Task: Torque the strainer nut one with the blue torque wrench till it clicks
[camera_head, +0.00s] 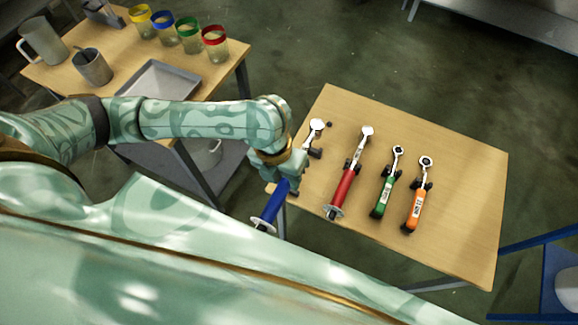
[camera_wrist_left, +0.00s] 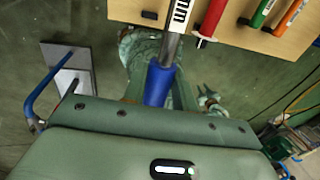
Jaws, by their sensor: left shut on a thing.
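The blue torque wrench (camera_head: 272,206) is at the left end of the wooden table, its silver head (camera_head: 317,126) toward the back and its blue handle reaching past the table edge. My left gripper (camera_head: 285,170) is shut on the wrench around its middle and hides that part. In the left wrist view the wrench's blue handle (camera_wrist_left: 158,85) and silver shaft run between the fingers. I cannot tell whether the wrench is clear of its holder. The strainer nut is not visible in either view.
A red wrench (camera_head: 343,187), a green wrench (camera_head: 384,194) and an orange wrench (camera_head: 415,203) lie on the wooden table (camera_head: 465,190). A second table at upper left holds a tray (camera_head: 157,80), jugs and several jars with coloured rims. The table's right side is clear.

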